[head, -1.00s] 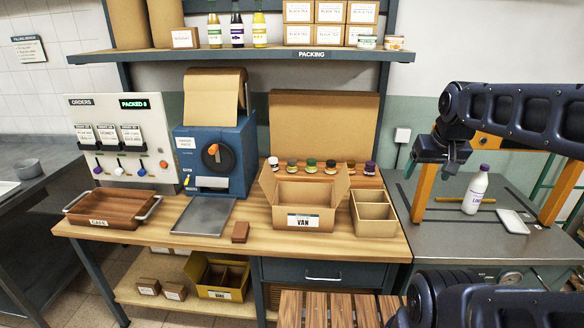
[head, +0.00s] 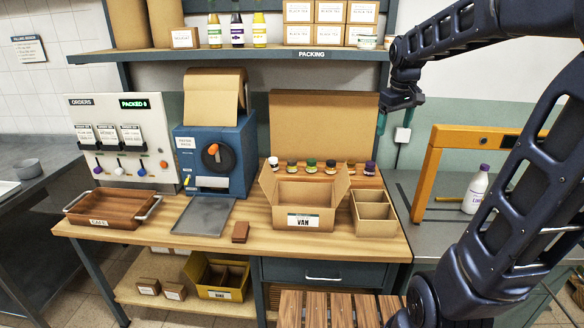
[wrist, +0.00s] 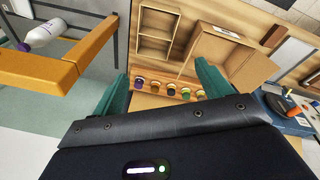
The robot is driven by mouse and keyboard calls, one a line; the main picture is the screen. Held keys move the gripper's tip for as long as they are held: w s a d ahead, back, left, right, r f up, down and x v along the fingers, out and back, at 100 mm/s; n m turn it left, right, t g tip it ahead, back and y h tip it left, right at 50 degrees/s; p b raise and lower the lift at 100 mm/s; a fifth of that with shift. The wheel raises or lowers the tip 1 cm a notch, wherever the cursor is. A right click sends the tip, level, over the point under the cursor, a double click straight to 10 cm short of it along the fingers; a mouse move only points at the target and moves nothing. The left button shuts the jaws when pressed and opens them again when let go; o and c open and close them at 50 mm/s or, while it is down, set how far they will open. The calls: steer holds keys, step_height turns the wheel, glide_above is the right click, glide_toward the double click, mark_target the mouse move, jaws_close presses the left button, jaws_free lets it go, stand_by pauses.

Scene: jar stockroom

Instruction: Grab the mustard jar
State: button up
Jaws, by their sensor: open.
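A row of small jars stands at the back of the wooden packing bench, behind the open carton. My gripper (head: 394,118) is open and empty, high above the bench's right end. In the wrist view the jar row, with the purple lid (wrist: 139,83) at left, shows between its teal fingers (wrist: 163,78).
A shelf (head: 240,55) with bottles and boxes overhangs the bench. An orange frame (head: 431,165) and a white bottle (head: 475,190) stand on the right counter.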

steer(key=w+a+f+n+g, duration=0.1)
steer(key=w+a+n, duration=0.15)
steer(key=w, duration=0.45)
steer(key=w+a+f+n+g, duration=0.1)
steer(key=w+a+f, duration=0.15)
steer(key=w, duration=0.45)
steer(key=n, duration=0.8)
glide_above(292, 160)
steer(key=shift+m, duration=0.25)
steer(key=f, duration=2.4)
steer(key=shift+s+d, duration=0.1)
steer(key=shift+s, duration=0.15)
steer(key=shift+w+a+f, duration=0.1)
steer(key=shift+a+f, duration=0.1)
steer(key=shift+f, duration=0.15)
step_height(292, 160, down, 10)
steer(key=shift+f, duration=0.1)
steer(key=shift+d, duration=0.1)
steer(key=c, duration=1.2)
